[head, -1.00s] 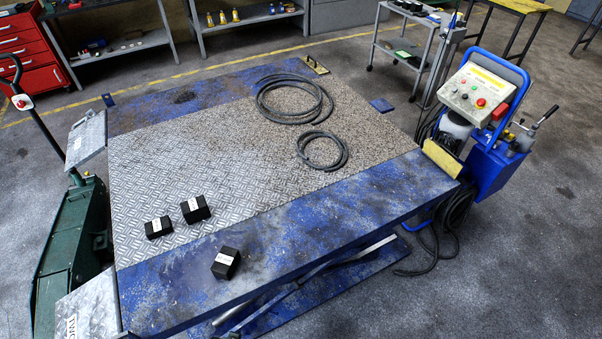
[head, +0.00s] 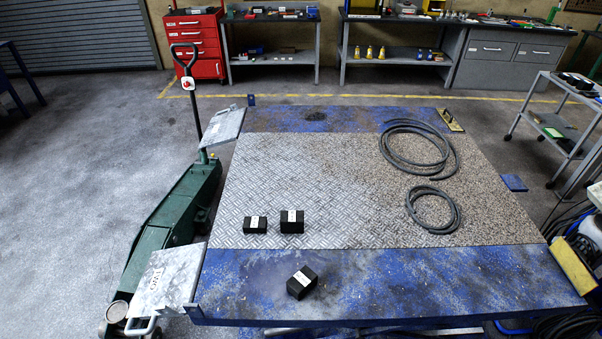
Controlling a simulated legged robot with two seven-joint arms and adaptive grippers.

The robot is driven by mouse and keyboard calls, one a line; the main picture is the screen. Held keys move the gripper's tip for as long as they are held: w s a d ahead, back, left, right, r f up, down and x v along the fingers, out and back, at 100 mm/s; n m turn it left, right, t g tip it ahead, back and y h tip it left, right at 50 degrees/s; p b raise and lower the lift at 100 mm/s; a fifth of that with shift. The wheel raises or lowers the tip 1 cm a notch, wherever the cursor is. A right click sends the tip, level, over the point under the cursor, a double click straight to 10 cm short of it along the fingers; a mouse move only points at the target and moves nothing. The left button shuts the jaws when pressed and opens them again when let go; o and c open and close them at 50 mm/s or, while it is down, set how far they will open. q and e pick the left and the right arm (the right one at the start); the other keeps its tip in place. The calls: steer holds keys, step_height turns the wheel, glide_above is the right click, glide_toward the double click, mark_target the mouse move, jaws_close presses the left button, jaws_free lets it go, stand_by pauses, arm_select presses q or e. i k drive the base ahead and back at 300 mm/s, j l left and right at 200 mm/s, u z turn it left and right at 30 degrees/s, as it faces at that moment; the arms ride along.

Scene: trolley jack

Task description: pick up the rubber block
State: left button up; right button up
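Three black rubber blocks with white labels lie on the lift platform in the head view. One block (head: 302,282) sits tilted in angle on the blue front border (head: 400,285). A second block (head: 292,221) and a smaller-looking third block (head: 255,225) sit side by side, a little apart, on the metal tread plate near its front left. I cannot tell which one the task means. Neither of my grippers shows in the head view.
A green trolley jack (head: 165,225) with an upright handle stands along the platform's left side. Two coiled black hoses (head: 433,210) lie on the platform's right part. Shelves and a red tool cabinet (head: 200,45) stand at the back. Tread plate around the blocks is clear.

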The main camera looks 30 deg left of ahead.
mark_target(251, 224)
steer(key=u, duration=1.65)
